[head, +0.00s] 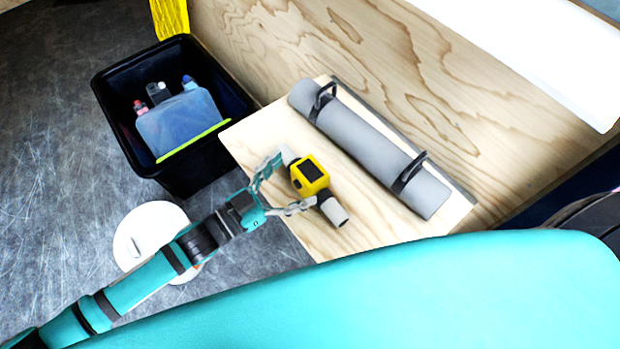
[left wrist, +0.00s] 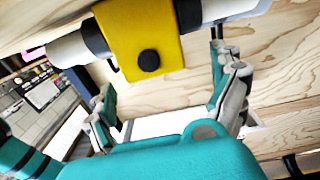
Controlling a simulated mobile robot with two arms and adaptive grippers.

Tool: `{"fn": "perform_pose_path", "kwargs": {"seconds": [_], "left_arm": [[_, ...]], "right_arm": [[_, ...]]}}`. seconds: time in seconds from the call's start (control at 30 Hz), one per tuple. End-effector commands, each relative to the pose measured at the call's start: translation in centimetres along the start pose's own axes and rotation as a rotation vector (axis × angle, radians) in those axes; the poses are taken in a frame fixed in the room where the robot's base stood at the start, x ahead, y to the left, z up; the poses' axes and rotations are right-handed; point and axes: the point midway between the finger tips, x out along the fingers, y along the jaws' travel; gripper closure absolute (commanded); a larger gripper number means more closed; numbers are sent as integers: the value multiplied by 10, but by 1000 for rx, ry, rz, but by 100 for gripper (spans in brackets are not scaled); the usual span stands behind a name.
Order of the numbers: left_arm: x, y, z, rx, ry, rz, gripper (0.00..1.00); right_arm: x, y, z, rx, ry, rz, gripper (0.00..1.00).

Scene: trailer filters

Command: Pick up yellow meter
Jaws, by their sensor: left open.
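The yellow meter (head: 310,176) has a dark display and grey pipe ends, and lies on a light wooden board. My left gripper (head: 279,183) is open beside the meter on its left side, with its fingers pointing toward it. In the left wrist view the yellow meter (left wrist: 140,40) fills the top middle, with a black round knob on its face. The fingers of my left gripper (left wrist: 168,95) are spread below and around it, with nothing held between them. I cannot tell whether a finger touches the meter. My right gripper is not in view.
A grey rolled cylinder (head: 370,145) with black straps lies on the board (head: 270,130) behind the meter. A black bin (head: 118,112) with bottles stands at the left. A round white object (head: 150,230) is below my left arm. A plywood wall rises behind.

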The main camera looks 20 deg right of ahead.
Motion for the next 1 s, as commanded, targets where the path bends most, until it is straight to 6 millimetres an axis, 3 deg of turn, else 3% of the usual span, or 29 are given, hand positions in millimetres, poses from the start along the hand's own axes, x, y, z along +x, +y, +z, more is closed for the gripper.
{"fn": "perform_pose_path", "kwargs": {"seconds": [0.3,0.57,1.0], "left_arm": [[43,5,0,1,1,0,6],[46,5,0,1,0,0,6],[46,5,0,0,0,0,61]], "right_arm": [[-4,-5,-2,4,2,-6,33],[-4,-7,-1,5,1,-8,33],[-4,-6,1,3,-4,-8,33]]}}
